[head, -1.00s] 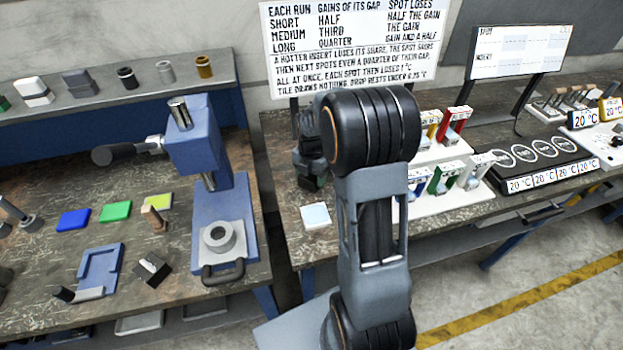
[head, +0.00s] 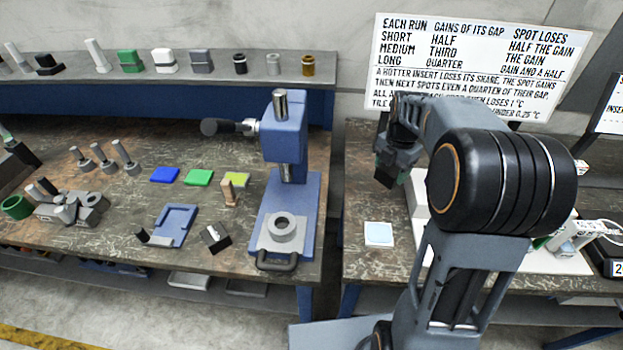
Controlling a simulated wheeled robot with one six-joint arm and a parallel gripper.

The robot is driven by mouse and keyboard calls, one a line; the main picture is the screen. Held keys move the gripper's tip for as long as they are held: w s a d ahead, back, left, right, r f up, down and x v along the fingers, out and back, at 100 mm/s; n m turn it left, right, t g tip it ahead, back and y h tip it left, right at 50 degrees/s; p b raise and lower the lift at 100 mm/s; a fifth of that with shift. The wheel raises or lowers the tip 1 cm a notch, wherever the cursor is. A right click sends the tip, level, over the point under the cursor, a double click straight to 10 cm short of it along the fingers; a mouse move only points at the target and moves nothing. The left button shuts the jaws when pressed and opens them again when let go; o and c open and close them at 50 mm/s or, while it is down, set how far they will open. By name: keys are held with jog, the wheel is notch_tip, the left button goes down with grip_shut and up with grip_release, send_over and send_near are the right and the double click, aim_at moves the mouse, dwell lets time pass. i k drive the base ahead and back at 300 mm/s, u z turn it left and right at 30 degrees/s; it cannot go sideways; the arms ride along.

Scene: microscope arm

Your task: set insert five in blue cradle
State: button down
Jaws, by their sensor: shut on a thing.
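My gripper (head: 392,160) hangs above the left part of the right bench, shut on a small dark block (head: 385,178) with a greenish edge. Its fingertips are small and dark, and no number can be read on the block. The white tray (head: 565,264) with the coloured cradles is mostly hidden behind my arm. A white cradle (head: 578,236) shows at its right end, and no blue cradle shows on it now. On the left bench lies a blue open-sided holder (head: 178,222); I cannot tell whether it is the blue cradle.
A pale square tile (head: 379,234) lies on the right bench below my gripper. A blue press (head: 286,190) stands on the left bench beside blue, green and yellow pads. A printed board (head: 450,65) stands behind. A gap separates the benches.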

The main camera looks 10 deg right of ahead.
aim_at(177, 220)
jog(key=k, duration=0.5)
jog(key=u, duration=2.45)
jog(key=i, duration=2.6)
jog(key=z, duration=2.5)
